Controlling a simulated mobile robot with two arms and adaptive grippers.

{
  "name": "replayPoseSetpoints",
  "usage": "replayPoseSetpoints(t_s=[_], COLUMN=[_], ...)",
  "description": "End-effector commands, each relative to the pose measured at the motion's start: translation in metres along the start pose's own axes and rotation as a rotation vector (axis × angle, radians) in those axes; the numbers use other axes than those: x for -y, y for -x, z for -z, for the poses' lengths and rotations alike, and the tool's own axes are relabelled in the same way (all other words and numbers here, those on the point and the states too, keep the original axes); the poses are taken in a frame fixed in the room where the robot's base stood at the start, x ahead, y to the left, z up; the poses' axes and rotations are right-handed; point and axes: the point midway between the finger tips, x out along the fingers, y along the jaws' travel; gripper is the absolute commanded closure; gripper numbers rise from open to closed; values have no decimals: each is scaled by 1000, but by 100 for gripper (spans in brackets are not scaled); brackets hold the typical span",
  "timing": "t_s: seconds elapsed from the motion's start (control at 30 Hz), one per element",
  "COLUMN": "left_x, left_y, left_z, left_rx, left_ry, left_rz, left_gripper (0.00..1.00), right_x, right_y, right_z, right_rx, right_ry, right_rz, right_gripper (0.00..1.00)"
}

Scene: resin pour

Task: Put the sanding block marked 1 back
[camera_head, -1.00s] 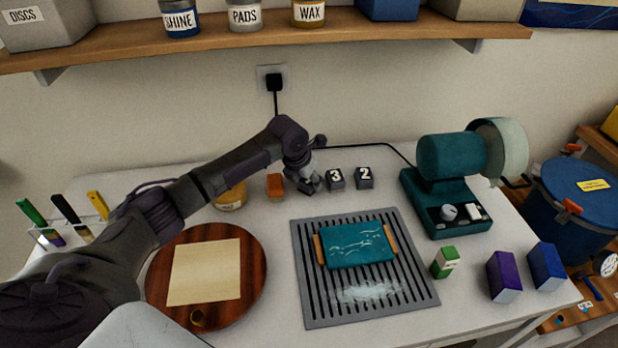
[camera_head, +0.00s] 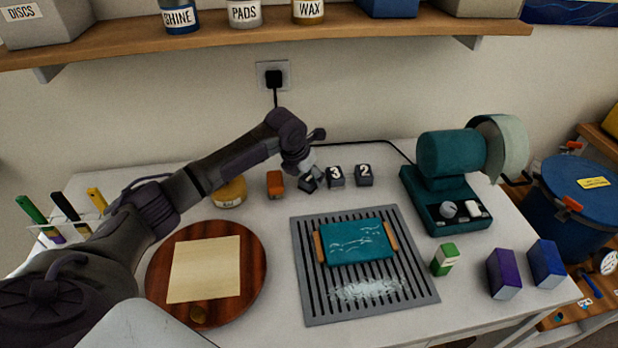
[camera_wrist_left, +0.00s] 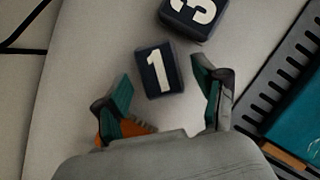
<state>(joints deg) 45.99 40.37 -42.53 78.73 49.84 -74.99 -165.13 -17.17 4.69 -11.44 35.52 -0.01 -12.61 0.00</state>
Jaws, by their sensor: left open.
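The sanding block marked 1 (camera_wrist_left: 160,71) is dark with a white 1 on its top. It rests on the white table beside the block marked 3 (camera_head: 336,177), slightly turned. In the head view block 1 (camera_head: 307,184) is partly covered by my gripper. My left gripper (camera_head: 314,171) is just above and behind it. In the left wrist view the fingers are spread on either side of the block, with gaps between. The block marked 2 (camera_head: 364,176) stands right of block 3. My right gripper is not in view.
An orange block (camera_head: 275,183) and a yellow jar (camera_head: 230,192) stand left of block 1. A grey slotted grate (camera_head: 300,233) with a teal tray (camera_head: 357,243) lies in front. A teal machine (camera_head: 452,158) stands right. The table between block 1 and the grate is clear.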

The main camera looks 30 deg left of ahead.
Motion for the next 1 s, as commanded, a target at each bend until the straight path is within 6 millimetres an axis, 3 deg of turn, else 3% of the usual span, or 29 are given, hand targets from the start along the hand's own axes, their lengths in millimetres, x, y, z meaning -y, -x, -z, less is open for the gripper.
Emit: replayPoseSetpoints(t_s=[0.3, 0.5, 1.0], left_x=[-1, 0, 0], left_y=[69, 98, 107], left_z=[-1, 0, 0], left_rx=[4, 2, 0], left_ry=[-3, -1, -1], left_rz=[-3, -1, -1], left_gripper=[29, 29, 29], right_x=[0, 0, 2], right_y=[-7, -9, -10], right_z=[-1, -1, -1], right_rx=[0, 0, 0], right_ry=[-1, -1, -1], right_rz=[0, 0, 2], right_gripper=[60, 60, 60])
